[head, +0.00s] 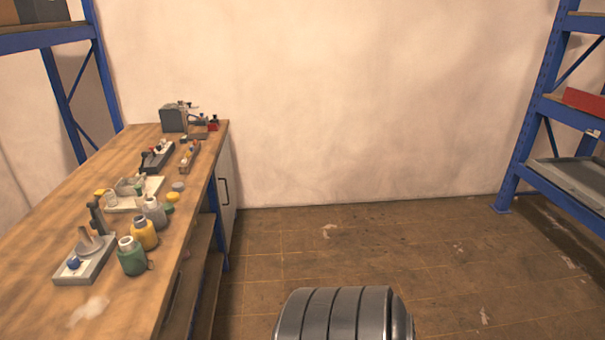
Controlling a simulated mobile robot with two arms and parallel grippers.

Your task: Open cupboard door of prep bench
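The prep bench (45,225) stands on the left, with a wooden top and blue legs. Its cupboard door (225,183) is a pale panel at the far end of the bench's right side, seen at a steep angle. A dark vertical handle (224,191) is on the door. The door looks shut, though the steep angle makes this hard to judge. Neither of my grippers is in view.
Bottles (143,232) and small tools stand on the bench. Open shelves (198,265) are under its near part. A blue rack (540,130) stands at the right. The floor (330,240) between is clear. A grey ribbed cylinder (345,312), probably part of me, shows at the bottom.

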